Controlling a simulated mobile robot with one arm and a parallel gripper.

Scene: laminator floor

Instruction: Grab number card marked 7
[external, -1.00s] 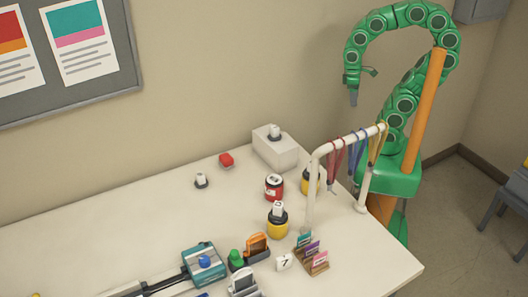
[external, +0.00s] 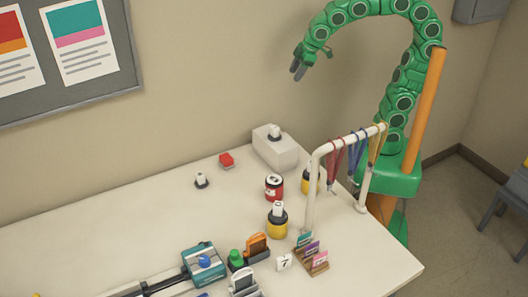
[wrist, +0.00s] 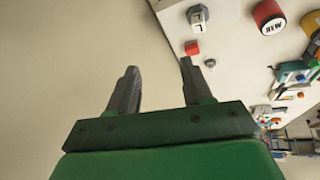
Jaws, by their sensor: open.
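The white number card marked 7 (external: 284,262) stands near the front right of the table in the external view, just left of a small wooden rack of coloured cards (external: 314,256). I cannot pick it out for sure in the wrist view. My gripper (external: 298,70) is high in front of the back wall, well above and far behind the card. In the wrist view my gripper (wrist: 159,78) has its two grey fingers apart with nothing between them.
A red can (external: 274,187), a yellow-based holder (external: 277,222), a white box (external: 275,152) and a red block (external: 226,160) are on the table. A teal machine (external: 203,263) sits at the front. The table's left is mostly bare.

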